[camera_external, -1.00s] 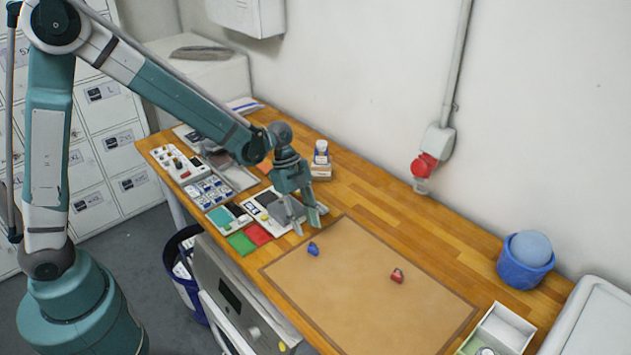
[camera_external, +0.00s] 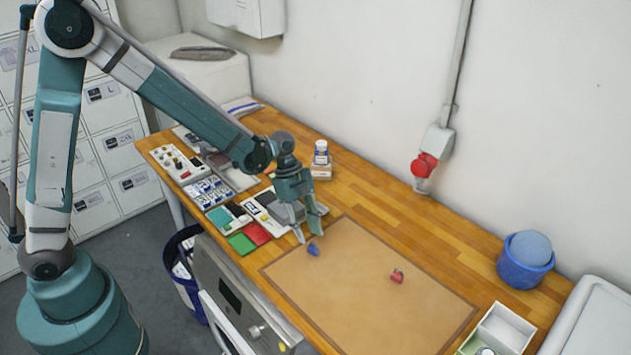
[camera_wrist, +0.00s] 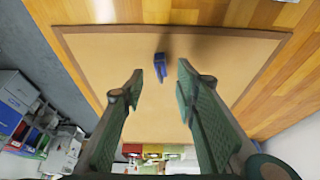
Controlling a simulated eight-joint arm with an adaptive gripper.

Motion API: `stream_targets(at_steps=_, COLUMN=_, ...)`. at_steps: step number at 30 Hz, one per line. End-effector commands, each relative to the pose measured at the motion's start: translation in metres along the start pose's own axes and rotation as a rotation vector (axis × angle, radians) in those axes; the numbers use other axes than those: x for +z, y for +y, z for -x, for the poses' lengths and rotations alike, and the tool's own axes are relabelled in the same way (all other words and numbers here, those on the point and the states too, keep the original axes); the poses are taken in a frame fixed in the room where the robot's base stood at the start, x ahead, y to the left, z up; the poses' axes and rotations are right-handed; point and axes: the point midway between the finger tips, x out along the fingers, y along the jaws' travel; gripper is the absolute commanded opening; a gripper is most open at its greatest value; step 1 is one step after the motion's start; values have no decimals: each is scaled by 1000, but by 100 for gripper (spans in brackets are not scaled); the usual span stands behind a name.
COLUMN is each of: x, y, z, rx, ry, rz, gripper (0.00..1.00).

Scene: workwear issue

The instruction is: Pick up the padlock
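A small blue item (camera_external: 313,249) and a small red item (camera_external: 397,276) lie apart on the tan mat (camera_external: 350,315). Both are too small for me to tell for sure which one is the padlock. My gripper (camera_external: 310,237) points down over the mat's far left part, close to the blue item. In the wrist view the blue item (camera_wrist: 160,62) shows in the gap between the fingertips of my gripper (camera_wrist: 160,84). The fingers are open and wide apart, with nothing held. The red item does not show in the wrist view.
Trays and colour cards, including a red card (camera_external: 257,233), lie left of the mat. A small bottle (camera_external: 321,153) stands behind my gripper. Most of the mat is clear.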

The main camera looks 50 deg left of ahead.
Motion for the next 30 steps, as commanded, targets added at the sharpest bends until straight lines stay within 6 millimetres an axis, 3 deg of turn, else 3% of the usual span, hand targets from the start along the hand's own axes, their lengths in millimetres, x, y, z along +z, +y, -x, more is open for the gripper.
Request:
stream_targets(at_steps=15, x=0, y=-1, z=-44, rx=0, ry=0, rz=0, gripper=30)
stream_targets(at_steps=30, x=1, y=-1, z=-49, rx=0, ry=0, rz=0, gripper=30)
